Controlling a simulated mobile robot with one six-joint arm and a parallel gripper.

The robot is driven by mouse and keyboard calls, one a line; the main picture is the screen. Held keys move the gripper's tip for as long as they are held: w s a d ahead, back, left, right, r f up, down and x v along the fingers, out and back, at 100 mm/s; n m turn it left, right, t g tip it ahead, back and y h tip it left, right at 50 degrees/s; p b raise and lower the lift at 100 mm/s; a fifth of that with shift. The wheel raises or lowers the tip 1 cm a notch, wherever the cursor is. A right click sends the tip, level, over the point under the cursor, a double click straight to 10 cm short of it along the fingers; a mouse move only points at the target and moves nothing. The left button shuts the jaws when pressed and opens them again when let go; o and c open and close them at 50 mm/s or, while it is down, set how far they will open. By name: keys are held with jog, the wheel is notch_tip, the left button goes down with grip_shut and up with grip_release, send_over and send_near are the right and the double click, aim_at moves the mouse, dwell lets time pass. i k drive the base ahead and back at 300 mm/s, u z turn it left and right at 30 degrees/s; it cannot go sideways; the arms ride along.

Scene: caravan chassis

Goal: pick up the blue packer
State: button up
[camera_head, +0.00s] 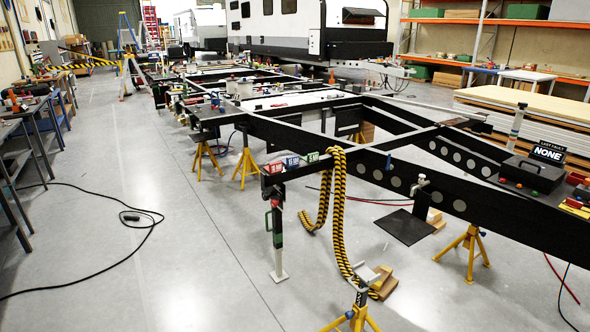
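The blue packer (292,162) is a small block with white lettering, standing on the front left corner of the black chassis frame (400,143). A red packer (274,167) stands just left of it and a green packer (312,156) just right of it. All three are small in this view. The blue packer's front shows and nothing covers it. My gripper is not in view.
A yellow-and-black striped hose or strap (339,205) hangs from the frame right of the packers. Yellow stands (246,165) support the chassis. A black cable (120,257) lies on the left floor. The floor left of the chassis is otherwise mostly clear.

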aim_at(293, 161)
jog(key=k, duration=0.8)
jog(key=z, duration=0.2)
jog(key=i, duration=1.75)
jog(key=u, duration=1.15)
jog(key=i, duration=0.95)
jog(key=u, duration=0.55)
